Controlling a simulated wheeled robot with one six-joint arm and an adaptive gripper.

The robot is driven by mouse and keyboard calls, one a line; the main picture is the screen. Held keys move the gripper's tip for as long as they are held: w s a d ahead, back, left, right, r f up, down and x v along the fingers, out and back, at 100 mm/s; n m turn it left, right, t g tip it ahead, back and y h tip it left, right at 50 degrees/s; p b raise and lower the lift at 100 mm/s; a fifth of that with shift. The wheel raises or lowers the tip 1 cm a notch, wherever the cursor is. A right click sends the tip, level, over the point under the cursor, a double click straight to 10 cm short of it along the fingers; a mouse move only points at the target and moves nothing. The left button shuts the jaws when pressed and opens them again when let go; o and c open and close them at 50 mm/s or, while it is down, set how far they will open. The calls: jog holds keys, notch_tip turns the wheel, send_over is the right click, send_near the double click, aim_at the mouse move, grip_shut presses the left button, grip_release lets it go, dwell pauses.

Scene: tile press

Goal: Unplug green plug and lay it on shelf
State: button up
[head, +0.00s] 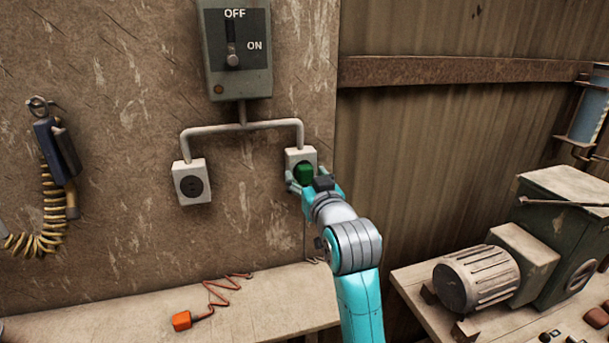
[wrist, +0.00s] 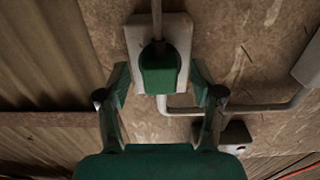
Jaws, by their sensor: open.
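The green plug (head: 303,174) sits in the right wall socket (head: 296,156), a white box under the conduit. It also shows in the wrist view (wrist: 160,75), upright against the white socket plate. My gripper (head: 311,185) is open in front of the plug, with one finger on each side of it. In the wrist view a gap shows between the plug and each finger. The wooden shelf (head: 105,325) runs along the wall at the lower left.
An orange plug (head: 181,320) with a coiled cord lies on the shelf. The left socket (head: 191,182) is empty. A switch box (head: 238,50) above has its lever down by ON. A motor machine (head: 495,275) stands at right.

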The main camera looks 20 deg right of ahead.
aim_at(307, 178)
grip_shut()
jog(key=shift+s, duration=0.1)
jog(key=shift+s, duration=2.9)
